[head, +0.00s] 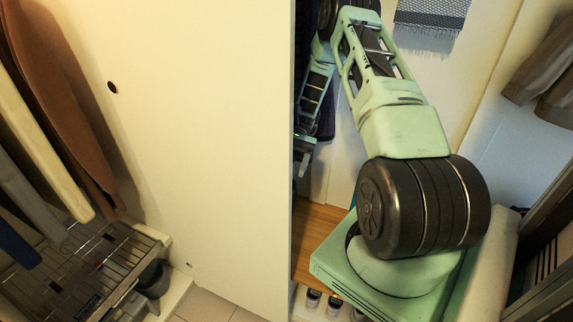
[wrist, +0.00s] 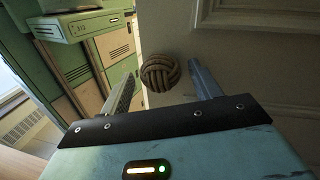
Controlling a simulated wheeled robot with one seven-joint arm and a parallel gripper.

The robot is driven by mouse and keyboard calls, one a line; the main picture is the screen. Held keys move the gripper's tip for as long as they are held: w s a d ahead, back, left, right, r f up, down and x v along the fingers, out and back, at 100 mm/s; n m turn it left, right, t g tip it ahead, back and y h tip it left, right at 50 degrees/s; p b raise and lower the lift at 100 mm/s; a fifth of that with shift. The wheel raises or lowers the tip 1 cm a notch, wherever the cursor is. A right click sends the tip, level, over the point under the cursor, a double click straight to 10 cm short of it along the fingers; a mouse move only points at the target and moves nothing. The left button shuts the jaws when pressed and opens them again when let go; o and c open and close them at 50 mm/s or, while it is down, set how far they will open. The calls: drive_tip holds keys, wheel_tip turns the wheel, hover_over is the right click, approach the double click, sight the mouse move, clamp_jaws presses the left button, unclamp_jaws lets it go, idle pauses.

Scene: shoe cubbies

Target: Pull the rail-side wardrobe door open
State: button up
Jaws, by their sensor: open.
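In the wrist view, a cream panelled wardrobe door (wrist: 240,60) fills the right side. A round knotted-rope knob (wrist: 160,73) shows in front of it, near its left edge. My gripper (wrist: 160,69) is open, with one finger on each side of the knob in the picture. I cannot tell whether the fingers touch it or how deep it sits between them. In the head view, my gripper (head: 303,158) is partly cut off by a large cream panel, and the knob is not visible there. I cannot tell whether this panel belongs to the wardrobe.
The large cream panel (head: 215,130) with a small dark hole stands close at the centre. Garments (head: 60,100) hang at left above a slatted rack (head: 90,265).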

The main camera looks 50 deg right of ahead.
drive_tip(key=b+v, duration=0.2)
drive_tip(key=v, duration=0.5)
drive_tip(key=shift+s+f, duration=0.1)
drive_tip(key=shift+s, duration=0.05)
idle(0.4)
